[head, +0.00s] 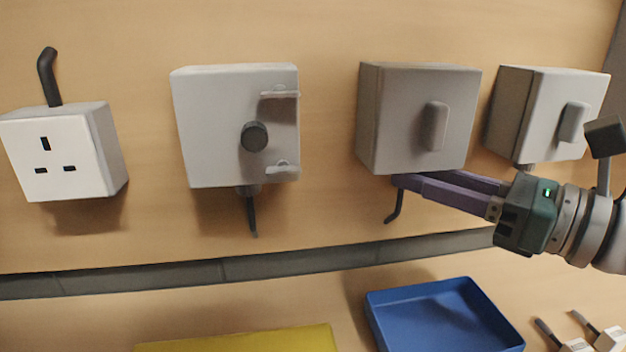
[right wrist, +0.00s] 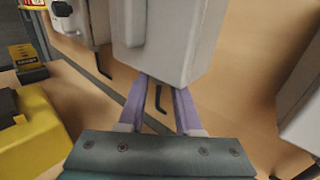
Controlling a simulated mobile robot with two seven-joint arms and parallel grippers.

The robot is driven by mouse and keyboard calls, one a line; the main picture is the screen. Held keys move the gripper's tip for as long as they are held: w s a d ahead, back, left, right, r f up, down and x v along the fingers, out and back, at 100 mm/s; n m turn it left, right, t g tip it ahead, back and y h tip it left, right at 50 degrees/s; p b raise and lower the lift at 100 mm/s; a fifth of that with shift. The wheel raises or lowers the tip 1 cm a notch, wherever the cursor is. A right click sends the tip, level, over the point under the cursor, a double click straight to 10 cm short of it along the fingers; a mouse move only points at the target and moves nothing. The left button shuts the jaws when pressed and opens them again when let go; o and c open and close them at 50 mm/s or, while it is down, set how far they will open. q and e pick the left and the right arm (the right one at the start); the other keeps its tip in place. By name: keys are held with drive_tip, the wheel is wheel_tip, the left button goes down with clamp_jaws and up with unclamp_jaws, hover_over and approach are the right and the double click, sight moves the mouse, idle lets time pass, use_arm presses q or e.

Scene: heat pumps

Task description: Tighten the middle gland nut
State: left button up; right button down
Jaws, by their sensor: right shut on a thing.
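The middle grey box (head: 410,120), with a raised grey handle on its front, is fixed to the wooden wall; it also shows in the right wrist view (right wrist: 185,45). A black cable (head: 395,207) hangs below it and shows between my fingers in the right wrist view (right wrist: 159,100). My right gripper (head: 405,181) reaches in from the right, its purple fingers against the box's underside around the cable's top. It is shut on the middle gland nut there, which the fingers and box hide. My left gripper is not in view.
A box with a black knob (head: 235,130) is to the left, a similar grey box (head: 545,115) close on the right. A white socket (head: 60,155) is far left. Below are a grey trunking strip (head: 290,264), a blue tray (head: 375,318) and a yellow item (head: 250,343).

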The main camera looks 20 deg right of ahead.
drive_tip(key=shift+w+d+n+g+y+b, duration=0.15)
drive_tip(key=shift+n+g+y+b, duration=0.3)
drive_tip(key=shift+y, duration=0.25)
drive_tip(key=shift+d+n+g+y+b, duration=0.1)
drive_tip(key=shift+n+g+y+b, duration=0.25)
drive_tip(key=shift+n+y, duration=0.3)
drive_tip(key=c, duration=0.6)
unclamp_jaws()
